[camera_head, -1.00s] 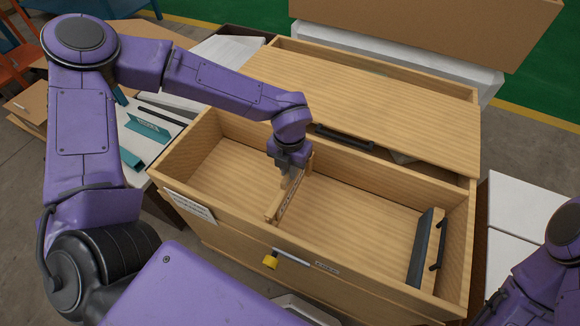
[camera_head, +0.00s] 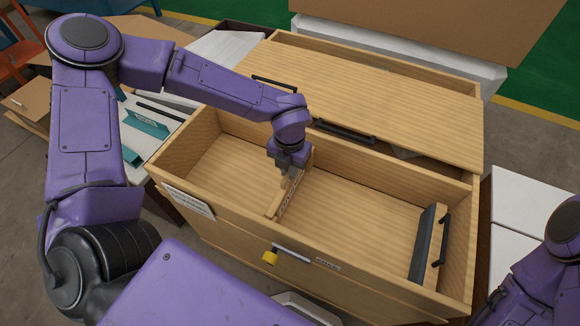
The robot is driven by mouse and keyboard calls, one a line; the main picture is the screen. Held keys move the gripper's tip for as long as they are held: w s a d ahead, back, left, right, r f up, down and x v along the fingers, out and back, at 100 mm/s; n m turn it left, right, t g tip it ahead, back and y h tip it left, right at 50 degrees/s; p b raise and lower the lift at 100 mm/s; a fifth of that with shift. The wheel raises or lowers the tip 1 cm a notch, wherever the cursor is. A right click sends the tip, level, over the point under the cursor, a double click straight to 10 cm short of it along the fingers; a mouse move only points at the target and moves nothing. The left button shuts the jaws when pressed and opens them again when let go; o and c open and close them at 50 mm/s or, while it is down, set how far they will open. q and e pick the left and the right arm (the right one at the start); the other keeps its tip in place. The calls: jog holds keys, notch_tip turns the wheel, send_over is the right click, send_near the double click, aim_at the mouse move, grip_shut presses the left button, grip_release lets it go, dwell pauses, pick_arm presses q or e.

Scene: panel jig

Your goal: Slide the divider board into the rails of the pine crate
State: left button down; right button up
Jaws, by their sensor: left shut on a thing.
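The pine crate (camera_head: 240,230) stands in the middle, its front part open at the top. My left gripper (camera_head: 289,178) reaches down into it and is shut on the divider board (camera_head: 284,196), a narrow wooden piece with a row of small marks or holes. The board stands on edge, crosswise, near the middle of the opening, its front end close to the front wall. The gripper covers part of its far end. I cannot tell the rails or whether the board sits in them. My right arm shows at the lower right, but its gripper is out of view.
A wooden lid (camera_head: 400,95) with dark handles covers the crate's back part. A dark panel with a handle (camera_head: 424,243) leans inside at the right end. Teal pieces (camera_head: 148,124) lie on the left table.

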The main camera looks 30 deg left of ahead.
pick_arm(q)
jog(key=shift+f, duration=0.25)
jog(key=c, duration=1.1)
grip_release()
jog(key=shift+o, duration=0.2)
jog(key=shift+r, duration=0.15)
notch_tip(320, 180, up, 10)
jog(key=p, duration=0.1)
jog(key=shift+r, duration=0.15)
jog(key=shift+r, duration=0.1)
